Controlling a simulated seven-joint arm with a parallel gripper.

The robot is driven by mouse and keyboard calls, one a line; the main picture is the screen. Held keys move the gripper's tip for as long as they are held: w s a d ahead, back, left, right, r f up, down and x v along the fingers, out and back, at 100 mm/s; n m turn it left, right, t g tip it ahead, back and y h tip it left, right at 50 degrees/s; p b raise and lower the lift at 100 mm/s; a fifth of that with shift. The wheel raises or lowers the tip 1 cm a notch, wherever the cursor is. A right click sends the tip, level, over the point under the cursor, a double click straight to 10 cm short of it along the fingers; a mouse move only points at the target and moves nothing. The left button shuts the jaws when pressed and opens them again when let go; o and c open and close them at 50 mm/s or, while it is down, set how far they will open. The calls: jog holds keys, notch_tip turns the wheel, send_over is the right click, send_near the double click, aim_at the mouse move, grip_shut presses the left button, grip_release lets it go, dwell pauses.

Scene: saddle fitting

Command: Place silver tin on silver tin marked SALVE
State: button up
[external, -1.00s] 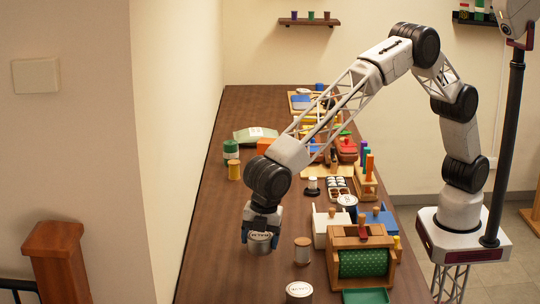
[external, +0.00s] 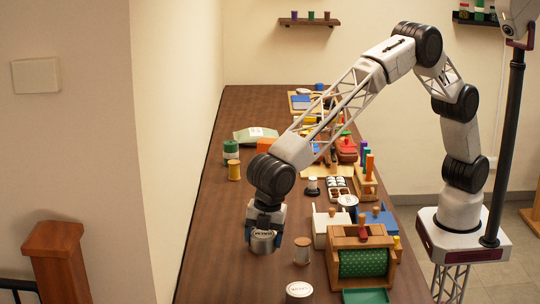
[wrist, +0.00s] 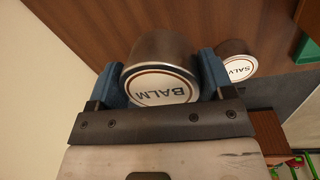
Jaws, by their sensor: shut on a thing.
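A silver tin marked BALM (wrist: 160,72) is held between the two blue fingertips of my gripper (wrist: 160,80), its labelled lid facing the wrist camera. In the external view my gripper (external: 264,238) points down with the same tin (external: 263,243) low over the table; whether it touches the table I cannot tell. The silver tin marked SALVE (external: 299,291) stands upright on the table near the front edge of the picture, to the right of and nearer than my gripper. It also shows in the wrist view (wrist: 238,68), beside the right finger. The two tins are apart.
A cork-topped jar (external: 302,250) stands just right of my gripper. A wooden frame with a green patterned roll (external: 362,262) and a green tray (external: 366,296) are right of the SALVE tin. The table (external: 215,270) is clear on the left.

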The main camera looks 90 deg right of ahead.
notch_tip(320, 180, up, 4)
jog(key=r, duration=0.1)
send_over(298, 288)
jog(key=shift+s+f, duration=0.25)
jog(key=shift+f, duration=2.5)
jog(key=shift+f, duration=0.1)
jog(key=shift+f, duration=2.6)
jog(key=o, duration=1)
